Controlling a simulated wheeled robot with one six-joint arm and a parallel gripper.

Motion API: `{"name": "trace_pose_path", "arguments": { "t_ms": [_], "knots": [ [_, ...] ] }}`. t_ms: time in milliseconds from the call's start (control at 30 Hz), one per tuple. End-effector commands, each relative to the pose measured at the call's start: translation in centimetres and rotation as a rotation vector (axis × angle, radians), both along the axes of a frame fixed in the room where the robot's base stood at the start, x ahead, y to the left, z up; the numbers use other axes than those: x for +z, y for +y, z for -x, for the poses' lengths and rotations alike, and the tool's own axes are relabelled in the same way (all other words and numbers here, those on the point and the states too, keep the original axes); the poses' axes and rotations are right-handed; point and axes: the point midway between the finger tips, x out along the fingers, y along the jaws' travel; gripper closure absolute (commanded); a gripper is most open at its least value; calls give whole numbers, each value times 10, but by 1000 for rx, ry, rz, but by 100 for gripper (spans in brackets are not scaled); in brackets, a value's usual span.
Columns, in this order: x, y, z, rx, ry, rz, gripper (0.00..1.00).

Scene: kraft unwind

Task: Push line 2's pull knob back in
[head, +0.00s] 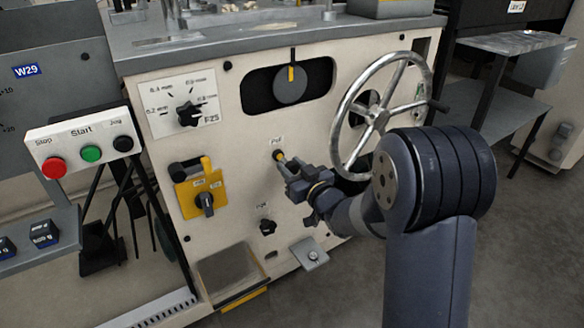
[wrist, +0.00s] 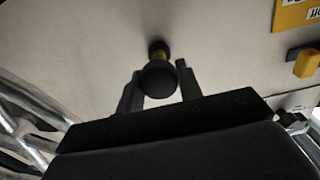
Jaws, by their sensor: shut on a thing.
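The pull knob (wrist: 158,78) has a dark round cap on a short shaft with a yellow band, and it stands out from the cream panel (head: 240,120). In the head view the knob (head: 278,155) sits below a small label, mostly behind my gripper (head: 285,165). In the wrist view my gripper (wrist: 159,70) has one finger on each side of the knob and is shut on it. The yellow band shows between the cap and the panel.
A large handwheel (head: 375,115) stands close to the right of my gripper. A yellow switch plate (head: 203,192) lies to the left, and a small black knob (head: 267,227) below. A start and stop button box (head: 85,148) is at far left.

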Motion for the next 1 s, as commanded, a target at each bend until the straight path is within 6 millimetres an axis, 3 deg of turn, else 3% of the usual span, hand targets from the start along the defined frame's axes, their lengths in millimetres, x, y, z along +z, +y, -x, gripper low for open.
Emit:
{"name": "trace_pose_path", "arguments": {
  "t_ms": [367, 667, 700, 933, 1000],
  "knots": [
    [0, 18, -27, 1, 1, -1, 100],
    [1, 20, -29, 0, -2, -1, 100],
    [1, 20, -29, 0, -2, -2, 64],
    [0, 19, -29, 0, -1, -1, 45],
    [0, 19, -29, 0, -1, -1, 45]
  ]
}}
